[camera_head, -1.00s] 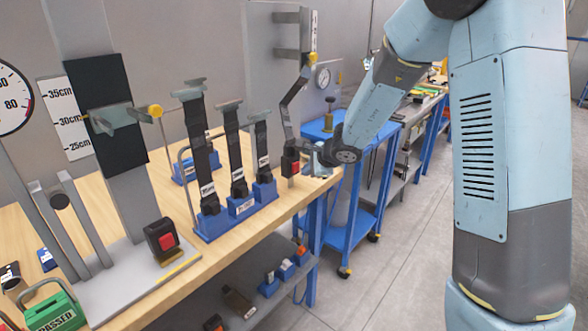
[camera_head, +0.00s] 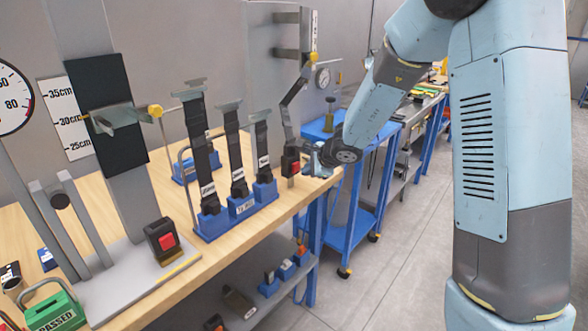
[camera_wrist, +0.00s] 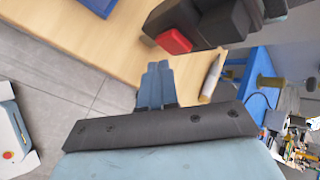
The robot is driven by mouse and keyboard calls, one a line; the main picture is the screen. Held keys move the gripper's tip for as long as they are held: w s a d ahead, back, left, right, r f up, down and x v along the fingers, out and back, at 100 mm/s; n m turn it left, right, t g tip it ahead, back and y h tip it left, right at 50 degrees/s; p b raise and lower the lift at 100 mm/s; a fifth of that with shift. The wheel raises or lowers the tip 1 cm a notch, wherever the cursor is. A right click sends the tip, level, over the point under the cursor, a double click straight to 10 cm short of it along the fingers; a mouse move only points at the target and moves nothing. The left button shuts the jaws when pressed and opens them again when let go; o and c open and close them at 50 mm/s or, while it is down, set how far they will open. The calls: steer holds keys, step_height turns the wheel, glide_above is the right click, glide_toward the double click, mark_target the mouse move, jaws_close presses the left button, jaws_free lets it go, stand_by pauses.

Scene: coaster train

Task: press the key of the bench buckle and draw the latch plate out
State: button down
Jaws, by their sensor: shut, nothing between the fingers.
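The bench buckle is a black block (camera_head: 289,158) with a red key (camera_head: 294,168) at the far right end of the wooden bench. A dark strap rises from it to a grey upright stand (camera_head: 292,75). In the wrist view the black buckle (camera_wrist: 222,20) is at the top, and its red key (camera_wrist: 174,41) faces my fingers. My gripper (camera_wrist: 157,68) is shut and empty. Its tips are just short of the key, with a small gap apparent. In the head view my gripper (camera_head: 313,164) is right of the buckle. The latch plate cannot be made out clearly.
A second black buckle with a red button (camera_head: 165,240) stands on a grey base at left. Several straps stand in blue holders (camera_head: 240,207) on the bench. A blue cart (camera_head: 350,225) is behind my wrist. The floor to the right of the bench is clear.

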steer(key=shift+w+a, duration=0.2)
steer(key=shift+a, duration=0.15)
steer(key=shift+w+a, duration=0.25)
steer(key=shift+a, duration=0.15)
stand_by(1.3)
steer(key=shift+d, duration=0.1)
steer(key=shift+s+d, duration=0.55)
steer(key=shift+d, duration=0.05)
steer(key=s+d, duration=0.1)
steer(key=d, duration=0.1)
steer(key=s+d, duration=0.2)
stand_by(0.7)
